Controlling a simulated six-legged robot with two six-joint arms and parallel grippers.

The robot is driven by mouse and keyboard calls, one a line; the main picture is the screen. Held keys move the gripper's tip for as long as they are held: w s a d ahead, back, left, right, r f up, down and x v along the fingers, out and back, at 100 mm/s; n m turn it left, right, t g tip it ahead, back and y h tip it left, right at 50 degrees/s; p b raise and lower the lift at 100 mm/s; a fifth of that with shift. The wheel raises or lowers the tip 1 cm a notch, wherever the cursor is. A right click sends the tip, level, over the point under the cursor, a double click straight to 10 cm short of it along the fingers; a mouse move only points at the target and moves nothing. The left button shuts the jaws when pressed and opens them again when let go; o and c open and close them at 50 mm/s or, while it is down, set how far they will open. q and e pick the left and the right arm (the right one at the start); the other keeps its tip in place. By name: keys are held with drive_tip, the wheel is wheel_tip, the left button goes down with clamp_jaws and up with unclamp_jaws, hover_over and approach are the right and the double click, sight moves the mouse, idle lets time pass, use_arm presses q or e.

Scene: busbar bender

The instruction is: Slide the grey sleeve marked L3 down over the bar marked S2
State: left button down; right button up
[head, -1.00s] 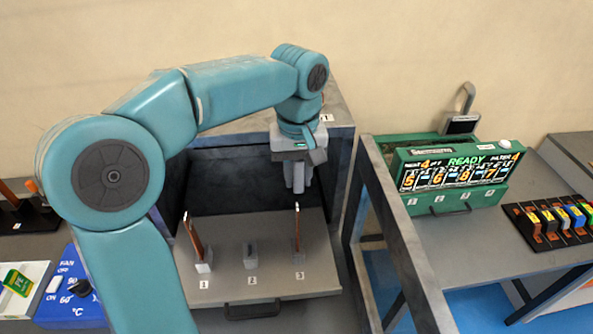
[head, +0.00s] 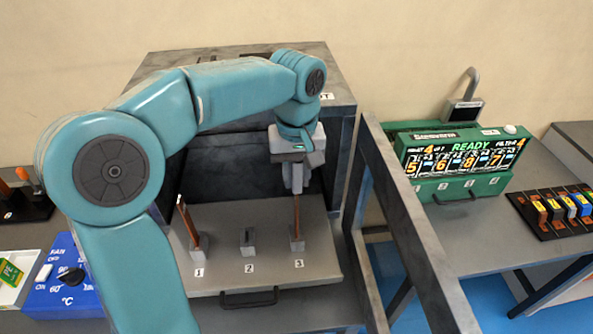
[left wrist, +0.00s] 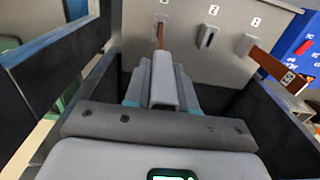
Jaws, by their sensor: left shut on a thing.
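Holder 2 (head: 248,241) has no bar. My right gripper is not in view.
The grey drawer (head: 215,271) is pulled out of a dark box. A grey post frame (head: 412,225) stands to its right. Further right are a green READY panel (head: 455,185) and a black rack (head: 531,228) of coloured pieces. A blue control box (head: 68,300) stands at left.

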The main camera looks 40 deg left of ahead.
sight(297, 194)
use_arm(q)
drive_tip(key=shift+f+b, duration=0.4)
drive_tip(key=shift+f, duration=0.4)
drive_tip(key=shift+s+f+b, duration=0.1)
drive_tip(key=shift+f+b, duration=0.3)
drive_tip(key=shift+f, duration=0.1)
drive_tip(key=shift+f+b, duration=1.25)
drive_tip(key=shift+f, duration=0.35)
drive_tip(key=shift+c, duration=1.9)
unclamp_jaws()
drive_tip(key=shift+r, duration=0.1)
wheel_tip(297, 194, up, 8)
drive_tip(key=p, duration=0.7)
